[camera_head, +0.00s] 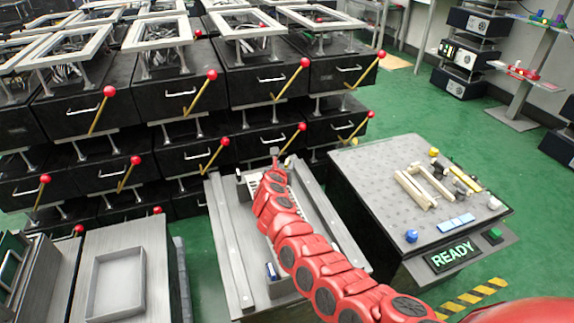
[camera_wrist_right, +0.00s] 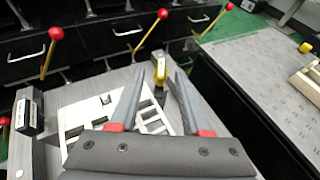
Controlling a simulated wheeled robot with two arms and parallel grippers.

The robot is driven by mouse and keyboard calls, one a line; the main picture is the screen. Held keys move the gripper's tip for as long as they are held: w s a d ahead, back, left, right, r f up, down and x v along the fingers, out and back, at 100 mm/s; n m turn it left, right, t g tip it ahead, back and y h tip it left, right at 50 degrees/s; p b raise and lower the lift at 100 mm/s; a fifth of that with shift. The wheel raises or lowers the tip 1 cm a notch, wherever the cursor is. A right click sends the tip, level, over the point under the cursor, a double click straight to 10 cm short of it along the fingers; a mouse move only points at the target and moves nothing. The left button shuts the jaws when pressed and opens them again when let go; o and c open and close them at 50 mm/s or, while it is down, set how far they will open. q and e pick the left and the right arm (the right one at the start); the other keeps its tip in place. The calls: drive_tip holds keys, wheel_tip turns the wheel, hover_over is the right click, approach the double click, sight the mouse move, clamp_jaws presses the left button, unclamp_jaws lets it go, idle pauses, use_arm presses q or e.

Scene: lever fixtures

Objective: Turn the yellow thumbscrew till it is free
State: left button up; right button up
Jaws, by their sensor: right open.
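The yellow thumbscrew (camera_wrist_right: 160,75) shows in the right wrist view, at the far end of the grey bench top beyond a white slotted frame (camera_wrist_right: 75,118). My right gripper (camera_wrist_right: 160,75) is open, with its two grey fingers pointing toward the thumbscrew, which appears between their tips in the picture. I cannot tell whether the fingers touch it. In the head view my right gripper (camera_head: 274,153) is at the far end of the red arm, over the grey bench, and the thumbscrew is not clearly visible there. My left gripper is not in view.
Black drawer units (camera_head: 260,80) with red-knobbed levers stand behind the grey bench (camera_head: 235,255). A dark block (camera_wrist_right: 28,112) sits left of the gripper. To the right, a perforated table (camera_head: 375,175) holds loose parts and a READY sign (camera_head: 452,255).

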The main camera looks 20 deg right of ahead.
sight(287, 161)
drive_tip(key=b+x, duration=0.2)
drive_tip(key=x, duration=0.1)
drive_tip(key=shift+w+d+f, duration=0.1)
drive_tip(key=shift+w+f, duration=0.1)
drive_tip(key=shift+w, duration=0.1)
drive_tip(key=shift+w+d+b, duration=0.3)
drive_tip(key=shift+w+d, duration=0.1)
clamp_jaws()
